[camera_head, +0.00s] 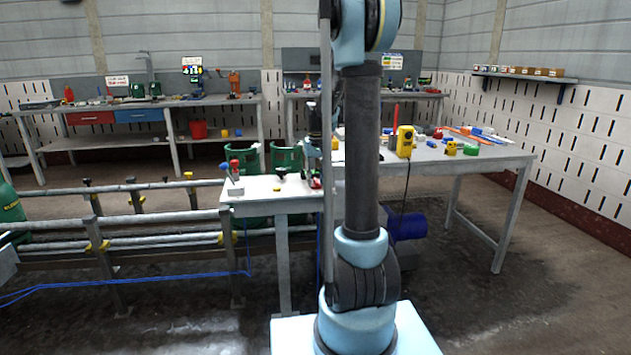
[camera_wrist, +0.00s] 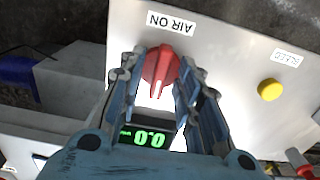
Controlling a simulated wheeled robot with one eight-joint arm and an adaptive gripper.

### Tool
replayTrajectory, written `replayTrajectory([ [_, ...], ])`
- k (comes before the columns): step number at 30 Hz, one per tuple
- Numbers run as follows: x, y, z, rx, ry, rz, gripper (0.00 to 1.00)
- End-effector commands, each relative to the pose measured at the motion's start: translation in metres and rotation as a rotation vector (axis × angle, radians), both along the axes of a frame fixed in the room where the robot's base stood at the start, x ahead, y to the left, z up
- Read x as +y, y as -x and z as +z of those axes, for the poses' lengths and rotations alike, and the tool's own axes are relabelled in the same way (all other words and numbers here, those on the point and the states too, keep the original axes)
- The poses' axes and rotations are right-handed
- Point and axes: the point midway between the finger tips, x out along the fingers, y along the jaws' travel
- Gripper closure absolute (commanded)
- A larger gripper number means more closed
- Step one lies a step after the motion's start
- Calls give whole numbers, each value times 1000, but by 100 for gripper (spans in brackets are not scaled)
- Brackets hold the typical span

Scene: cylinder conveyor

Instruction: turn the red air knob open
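The red air knob (camera_wrist: 160,70) is on a pale panel (camera_wrist: 228,65) in the wrist view, just below an upside-down "AIR ON" label (camera_wrist: 171,22). My gripper (camera_wrist: 161,66) is open, with one finger on each side of the knob. The fingers are very close to the knob; I cannot tell whether they touch it. A green-lit display reading 0.0 (camera_wrist: 150,139) shows between the fingers, partly covered by the gripper. In the head view my arm hides the knob.
A yellow button (camera_wrist: 270,89) with a small label is to the right on the panel. A small bench (camera_head: 270,190) with red and blue levers (camera_head: 235,172) stands left of my arm. A larger table (camera_head: 490,155) with tools is to the right. Pipe rails run along the left.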

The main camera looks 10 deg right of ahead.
Motion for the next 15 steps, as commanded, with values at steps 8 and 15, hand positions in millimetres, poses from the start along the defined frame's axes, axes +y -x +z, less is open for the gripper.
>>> replayTrajectory([
  [8, 0, 0, -2, 0, 0, 0, 68],
  [15, 0, 0, -2, 0, 0, 0, 100],
])
